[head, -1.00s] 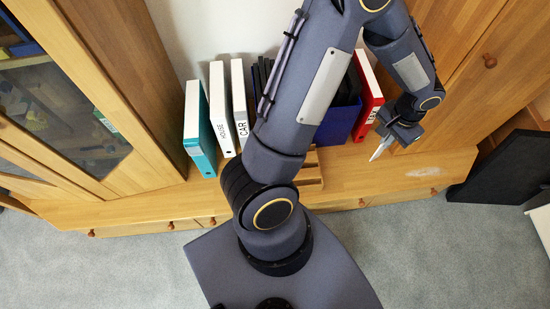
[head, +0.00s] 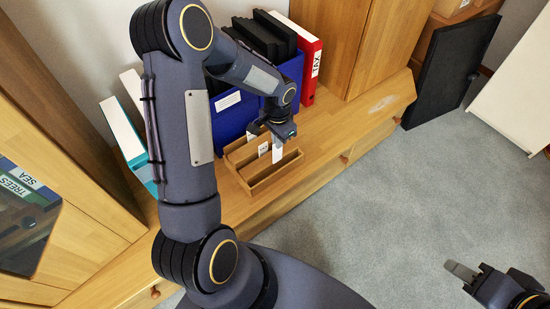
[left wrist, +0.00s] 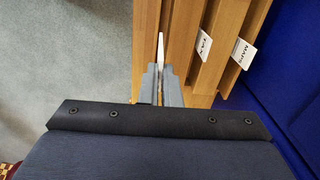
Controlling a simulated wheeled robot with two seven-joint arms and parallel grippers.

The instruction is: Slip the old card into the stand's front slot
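The wooden card stand (head: 262,184) sits on the low wooden cabinet top in front of the blue box; it also shows in the left wrist view (left wrist: 178,50). My left gripper (head: 279,133) is over the stand, shut on the white old card (head: 277,154). In the left wrist view the held card (left wrist: 160,48) shows edge-on beyond the fingertips (left wrist: 159,72), in line with the front slot. I cannot tell whether its lower edge is inside. A TAX card (left wrist: 204,43) and a MAPS card (left wrist: 243,50) stand in the slots behind. My right gripper (head: 461,271) is low at right, over the floor.
The blue box (head: 233,115) with black folders and a red TAX binder (head: 306,57) stand behind. White and teal binders (head: 130,125) are at left, partly behind my left arm. A glass-fronted cabinet is at far left. The cabinet top (head: 355,112) right of the stand is clear.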

